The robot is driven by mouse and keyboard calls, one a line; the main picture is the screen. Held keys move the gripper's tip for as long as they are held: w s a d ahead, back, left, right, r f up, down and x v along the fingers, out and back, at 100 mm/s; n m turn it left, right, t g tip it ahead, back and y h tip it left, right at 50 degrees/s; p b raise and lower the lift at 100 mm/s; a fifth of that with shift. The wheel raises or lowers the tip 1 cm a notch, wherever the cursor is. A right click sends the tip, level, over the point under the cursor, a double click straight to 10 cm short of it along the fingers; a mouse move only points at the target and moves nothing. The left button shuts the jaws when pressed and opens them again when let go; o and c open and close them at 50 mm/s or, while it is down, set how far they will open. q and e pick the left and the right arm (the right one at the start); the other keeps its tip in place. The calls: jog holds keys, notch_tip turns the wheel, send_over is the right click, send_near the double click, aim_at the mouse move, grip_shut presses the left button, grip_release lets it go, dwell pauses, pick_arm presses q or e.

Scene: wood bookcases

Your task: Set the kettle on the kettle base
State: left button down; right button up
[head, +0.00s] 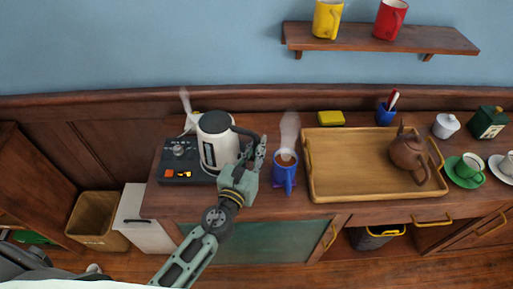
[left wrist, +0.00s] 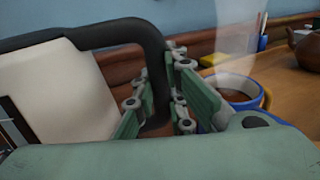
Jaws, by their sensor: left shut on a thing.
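The white kettle (head: 216,145) with a black lid and black handle is upright near the left end of the wooden counter. My left gripper (head: 252,167) is shut on the kettle's handle, at the kettle's right side. In the left wrist view, the black handle (left wrist: 154,62) passes between the green fingers (left wrist: 158,108), with the white kettle body (left wrist: 55,95) to the left. A dark unit with a dial and orange lights (head: 178,161), apparently the kettle base, is at the kettle's left. The kettle hides its right part; whether they touch is unclear. My right gripper is not in view.
A steaming blue mug (head: 284,178) stands just right of my left gripper. Further right is a wooden tray (head: 345,185) with a brown teapot (head: 410,153). A yellow sponge (head: 330,118) and blue pen cup (head: 385,115) are behind. A shelf (head: 385,39) hangs above.

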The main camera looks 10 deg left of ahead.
pick_arm(q)
jog(key=shift+r, duration=0.1)
dwell(0.4)
jog(key=shift+f+b, duration=0.6)
jog(key=c, duration=2.1)
grip_release()
jog(key=shift+s+f, duration=0.15)
jog(key=shift+s, duration=0.1)
jog(key=shift+s+a+b, duration=0.2)
jog(key=shift+s+b, duration=0.3)
jog(key=shift+s, duration=1.25)
jog(key=shift+s+a+b, duration=0.2)
jog(key=shift+s+b, duration=0.35)
jog(key=shift+s, duration=1.25)
jog(key=shift+s+a+b, duration=0.2)
jog(key=shift+s+b, duration=0.3)
jog(key=shift+s, duration=1.25)
